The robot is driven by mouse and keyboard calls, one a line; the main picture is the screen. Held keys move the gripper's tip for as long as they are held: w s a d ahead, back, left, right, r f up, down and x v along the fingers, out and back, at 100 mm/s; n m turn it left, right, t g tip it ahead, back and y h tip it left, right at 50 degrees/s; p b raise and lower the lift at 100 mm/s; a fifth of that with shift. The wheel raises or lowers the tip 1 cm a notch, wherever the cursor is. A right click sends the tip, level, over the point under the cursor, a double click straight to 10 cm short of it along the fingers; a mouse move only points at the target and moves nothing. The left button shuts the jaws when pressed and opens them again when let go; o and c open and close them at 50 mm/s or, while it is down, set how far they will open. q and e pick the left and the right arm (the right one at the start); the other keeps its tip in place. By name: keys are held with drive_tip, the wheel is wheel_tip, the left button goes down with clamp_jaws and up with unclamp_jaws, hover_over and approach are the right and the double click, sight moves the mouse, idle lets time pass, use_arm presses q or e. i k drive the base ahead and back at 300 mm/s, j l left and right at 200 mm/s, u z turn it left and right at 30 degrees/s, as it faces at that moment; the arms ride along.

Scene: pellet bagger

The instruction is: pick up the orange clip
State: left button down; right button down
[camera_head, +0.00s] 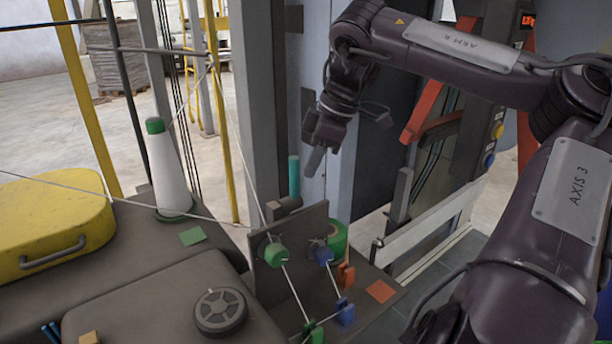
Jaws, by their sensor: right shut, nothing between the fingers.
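The orange clip (346,275) is small and stands at the right edge of the upright brown plate (290,255), close to a string. My right gripper (314,163) reaches in from the upper right and points down. Its fingers are shut and empty, and in the picture it is well above the clip and a little to its left. A blue clip (345,313) and a green clip (313,332) are nearer to me, below the orange clip. My left gripper is out of view.
Green (275,254) and blue (323,256) knobs sit on the plate, with strings running from them. A teal post (294,176) rises behind it. A flat orange square (381,291) lies to the right. A white-green cone (166,172) and yellow case (50,225) stand left.

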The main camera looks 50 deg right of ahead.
sight(346, 278)
drive_tip(key=k+l, duration=0.1)
drive_tip(key=k, duration=0.4)
drive_tip(key=k+l, duration=0.1)
drive_tip(key=k, duration=0.4)
